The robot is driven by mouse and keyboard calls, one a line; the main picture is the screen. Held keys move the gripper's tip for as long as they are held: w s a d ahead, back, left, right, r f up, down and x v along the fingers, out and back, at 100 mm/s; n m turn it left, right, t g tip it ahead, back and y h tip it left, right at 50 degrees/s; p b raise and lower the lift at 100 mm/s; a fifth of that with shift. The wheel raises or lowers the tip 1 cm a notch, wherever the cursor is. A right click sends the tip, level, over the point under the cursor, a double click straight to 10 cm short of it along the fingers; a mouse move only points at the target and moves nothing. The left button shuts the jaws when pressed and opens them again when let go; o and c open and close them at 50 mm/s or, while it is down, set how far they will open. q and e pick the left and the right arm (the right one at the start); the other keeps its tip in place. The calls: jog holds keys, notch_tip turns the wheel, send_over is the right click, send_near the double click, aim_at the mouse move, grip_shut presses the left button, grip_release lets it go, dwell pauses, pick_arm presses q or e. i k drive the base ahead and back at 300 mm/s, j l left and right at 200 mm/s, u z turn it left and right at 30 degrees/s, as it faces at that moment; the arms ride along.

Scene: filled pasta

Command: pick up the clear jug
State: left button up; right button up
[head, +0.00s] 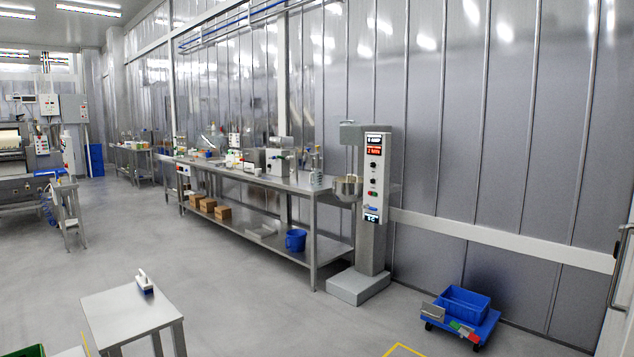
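What looks like the clear jug (317,180), small and faintly bluish, stands upright near the right end of the long steel bench (282,185) along the wall. It is too small to make out its handle. Neither of my grippers is in the picture, so nothing of mine is near it.
A mixer-like column (374,215) with a bowl (348,187) stands just right of the bench end. A blue bucket (296,240) and cardboard boxes (207,205) are on the lower shelf. A blue cart (462,316) is at right, a small steel table (133,310) at front left. Floor between is clear.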

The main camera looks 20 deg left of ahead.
aim_at(316, 173)
jog(key=u, duration=0.55)
jog(key=i, duration=4.7)
jog(key=l, duration=0.1)
